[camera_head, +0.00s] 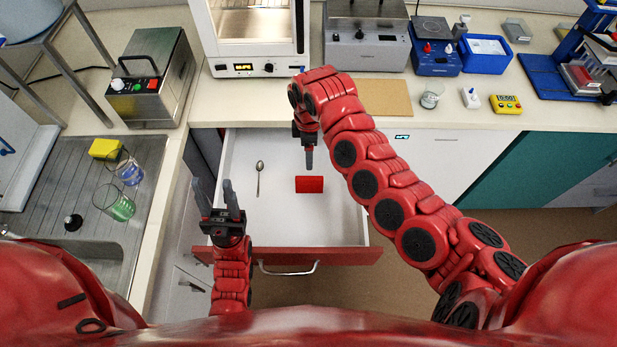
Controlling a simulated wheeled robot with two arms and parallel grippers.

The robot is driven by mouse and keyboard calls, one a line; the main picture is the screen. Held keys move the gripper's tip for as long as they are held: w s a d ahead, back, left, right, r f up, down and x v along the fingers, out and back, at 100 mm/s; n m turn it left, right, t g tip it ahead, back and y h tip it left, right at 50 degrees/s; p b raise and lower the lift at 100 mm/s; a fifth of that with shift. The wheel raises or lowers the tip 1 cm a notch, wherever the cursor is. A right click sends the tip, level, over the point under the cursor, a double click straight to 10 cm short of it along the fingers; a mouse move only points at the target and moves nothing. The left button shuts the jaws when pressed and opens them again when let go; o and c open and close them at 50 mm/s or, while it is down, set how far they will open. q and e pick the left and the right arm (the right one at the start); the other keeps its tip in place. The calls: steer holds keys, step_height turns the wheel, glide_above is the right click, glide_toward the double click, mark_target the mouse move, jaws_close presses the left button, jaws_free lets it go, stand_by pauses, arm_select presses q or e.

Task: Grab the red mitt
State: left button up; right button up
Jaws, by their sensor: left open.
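A small flat red piece, which looks like the red mitt (309,184), lies on the white floor of the open drawer (285,220). My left gripper (212,185) is over the drawer's left side, fingers apart and empty, well to the left of the red piece. My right gripper (308,160) hangs over the drawer just behind the red piece, seen from above. It looks apart from the red piece. Its fingers overlap in this view, so I cannot tell whether they are open.
A spoon (259,179) lies in the drawer, left of the red piece. The drawer's red front (330,256) has a handle. At left is a sink counter with glass beakers (115,205) and a yellow sponge (104,148). Instruments, including a blue tray (484,54), line the back bench.

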steer(key=b, duration=0.8)
glide_above(309, 178)
steer(key=f, duration=1)
steer(key=shift+s, duration=0.4)
steer(key=shift+f, duration=0.75)
steer(key=shift+w+f+p, duration=0.1)
steer(key=shift+f+p, duration=0.45)
steer(key=shift+p, duration=0.1)
steer(key=shift+w+d+f+p, duration=0.1)
steer(key=shift+w+f+p, duration=0.05)
steer(key=shift+f, duration=0.85)
steer(key=shift+w+f+p, duration=0.1)
steer(key=shift+f+p, duration=0.05)
steer(key=shift+f, duration=0.85)
jaws_close()
